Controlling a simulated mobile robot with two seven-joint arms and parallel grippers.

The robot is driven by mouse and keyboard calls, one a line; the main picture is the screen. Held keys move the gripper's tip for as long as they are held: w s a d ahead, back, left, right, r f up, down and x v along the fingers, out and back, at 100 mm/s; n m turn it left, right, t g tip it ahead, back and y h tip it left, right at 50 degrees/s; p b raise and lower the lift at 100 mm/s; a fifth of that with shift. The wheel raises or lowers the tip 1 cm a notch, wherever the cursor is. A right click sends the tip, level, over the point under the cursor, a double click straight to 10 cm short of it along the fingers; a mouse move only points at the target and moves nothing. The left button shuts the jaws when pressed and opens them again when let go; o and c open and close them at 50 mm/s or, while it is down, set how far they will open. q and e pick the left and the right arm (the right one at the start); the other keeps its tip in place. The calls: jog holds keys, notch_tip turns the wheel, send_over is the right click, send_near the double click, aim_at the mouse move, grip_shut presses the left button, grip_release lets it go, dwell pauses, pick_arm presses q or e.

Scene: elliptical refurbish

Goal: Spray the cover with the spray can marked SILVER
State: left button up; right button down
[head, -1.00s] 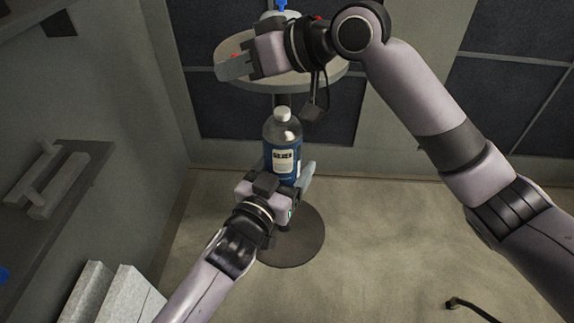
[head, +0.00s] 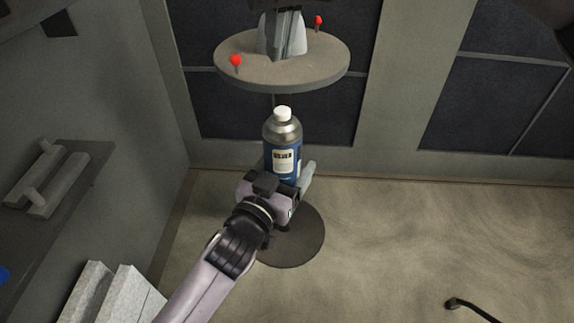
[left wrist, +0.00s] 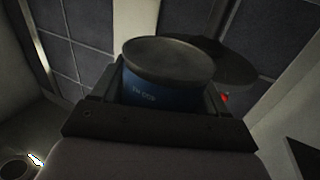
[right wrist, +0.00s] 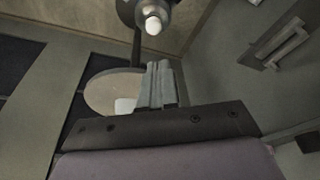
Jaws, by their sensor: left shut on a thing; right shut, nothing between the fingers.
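A blue spray can (head: 284,158) with a grey shoulder and white cap stands upright in my left gripper (head: 289,184), which is shut on it. Its label is too small to read. The can's bottom fills the left wrist view (left wrist: 168,72). A pale grey-white piece (head: 267,46), perhaps the cover, sits on the round table and is partly hidden by my right gripper (head: 286,50). That gripper is shut and empty, its fingers pointing down in front of the piece. In the right wrist view the white piece (right wrist: 124,105) shows beside the fingers, and the can's cap (right wrist: 153,25) lies beyond.
The round table (head: 232,75) has two red-tipped pegs, left (head: 236,61) and right (head: 318,20). Its dark round base (head: 300,240) stands on the floor. A wall shelf (head: 75,190) holds grey parts at left. Pale blocks (head: 120,300) stand at lower left. Floor at right is mostly open.

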aim_at(281, 109)
jog(key=shift+d+f, duration=0.2)
jog(key=shift+f, duration=2.95)
jog(key=shift+f, duration=0.15)
jog(key=shift+f, duration=0.95)
jog(key=shift+r, duration=2.55)
